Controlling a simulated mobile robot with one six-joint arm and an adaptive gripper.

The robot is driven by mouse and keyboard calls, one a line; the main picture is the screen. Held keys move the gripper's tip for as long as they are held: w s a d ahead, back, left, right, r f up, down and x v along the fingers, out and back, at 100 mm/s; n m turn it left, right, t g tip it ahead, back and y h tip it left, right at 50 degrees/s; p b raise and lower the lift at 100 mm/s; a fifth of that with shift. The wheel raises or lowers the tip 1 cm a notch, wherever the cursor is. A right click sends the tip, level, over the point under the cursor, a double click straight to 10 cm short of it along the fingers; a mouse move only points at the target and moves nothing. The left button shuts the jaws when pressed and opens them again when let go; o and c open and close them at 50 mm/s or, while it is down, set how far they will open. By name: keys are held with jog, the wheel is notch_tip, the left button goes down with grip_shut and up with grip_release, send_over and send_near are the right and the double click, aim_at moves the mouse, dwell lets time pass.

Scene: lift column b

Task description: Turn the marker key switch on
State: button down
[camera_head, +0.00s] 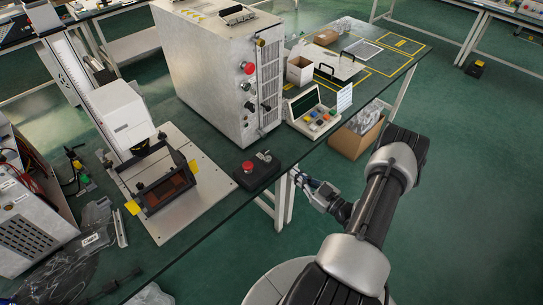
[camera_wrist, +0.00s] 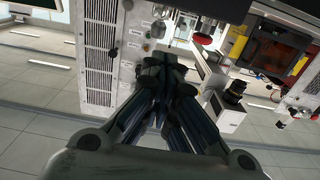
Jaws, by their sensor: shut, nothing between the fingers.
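The marker cabinet (camera_head: 205,75) is a tall grey metal box on the bench, with a red button (camera_head: 249,68) and several knobs below it on its narrow front. In front of it lies a small black control box (camera_head: 258,172) with a red button (camera_head: 247,166) and a small silver part (camera_head: 264,156) that looks like a key switch. Whether its key is turned is too small to tell. My gripper (camera_head: 297,178) is shut and empty, just right of the control box at the bench edge, apart from it. In the wrist view my gripper (camera_wrist: 163,72) shows its fingers together, with the labelled cabinet panel (camera_wrist: 98,50) behind.
A console with coloured buttons (camera_head: 318,118) stands right of the cabinet. The marking head (camera_head: 122,112) and its fixture plate (camera_head: 205,205) are on the left. A cardboard box (camera_head: 356,138) sits below the bench's right side. The floor right of my arm is clear.

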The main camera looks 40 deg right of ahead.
aim_at(267, 155)
jog(key=w, duration=0.4)
jog(key=w+b, duration=0.1)
jog(key=w, duration=0.3)
jog(key=w+a+b, duration=0.1)
jog(key=w, duration=0.3)
jog(key=shift+w, duration=0.2)
jog(key=shift+w+a, duration=0.1)
jog(key=shift+w, duration=0.1)
